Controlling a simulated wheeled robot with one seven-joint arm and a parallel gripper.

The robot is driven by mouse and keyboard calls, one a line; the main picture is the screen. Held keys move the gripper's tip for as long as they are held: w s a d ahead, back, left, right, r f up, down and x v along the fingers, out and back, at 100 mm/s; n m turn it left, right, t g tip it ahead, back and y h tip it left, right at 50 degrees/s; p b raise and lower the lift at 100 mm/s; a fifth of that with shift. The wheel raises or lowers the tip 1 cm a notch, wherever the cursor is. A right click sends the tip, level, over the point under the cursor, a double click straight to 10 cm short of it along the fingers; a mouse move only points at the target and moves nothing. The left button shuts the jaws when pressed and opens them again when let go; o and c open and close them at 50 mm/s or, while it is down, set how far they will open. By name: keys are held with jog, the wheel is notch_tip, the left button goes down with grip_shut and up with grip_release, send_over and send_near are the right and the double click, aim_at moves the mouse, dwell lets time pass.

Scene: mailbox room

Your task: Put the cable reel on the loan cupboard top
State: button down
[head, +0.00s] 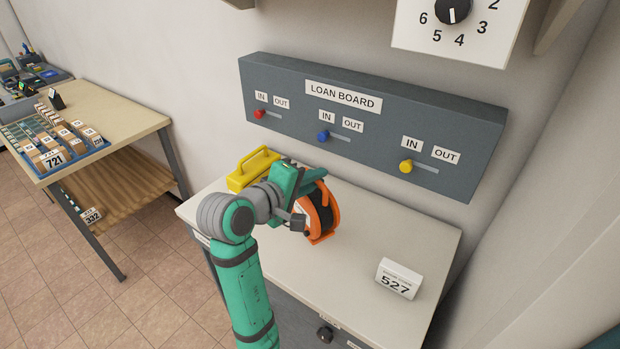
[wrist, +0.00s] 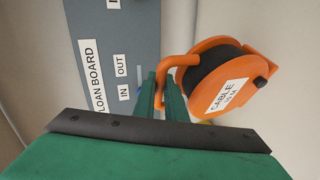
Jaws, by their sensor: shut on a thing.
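The cable reel (head: 321,212) is orange with a black drum, and its label reading CABLE shows in the wrist view (wrist: 230,93). My gripper (head: 303,182) is shut on the reel's orange handle, which sits between the green fingers (wrist: 161,92) in the wrist view. The reel is upright over the middle of the pale loan cupboard top (head: 365,245). My gripper and arm hide part of the reel, and I cannot tell whether its underside touches the top.
A white 527 sign (head: 398,279) stands at the right. The grey loan board (head: 375,120) is on the wall behind. The top's right and front are mostly clear.

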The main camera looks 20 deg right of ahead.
aim_at(318, 192)
jog(key=shift+w+d+f, duration=0.4)
jog(key=shift+w+f, duration=0.15)
jog(key=shift+f, duration=0.2)
jog(key=shift+w+d+f, duration=0.4)
jog(key=shift+w+f, duration=0.1)
jog(key=shift+f, duration=0.2)
jog(key=shift+w+d+f, duration=0.1)
jog(key=shift+w+f, duration=0.1)
jog(key=shift+f, duration=1.5)
jog(key=c, duration=2.2)
grip_release()
jog(key=shift+f, duration=0.3)
jog(key=o, duration=0.4)
jog(key=shift+r, duration=0.15)
jog(key=v, duration=1.2)
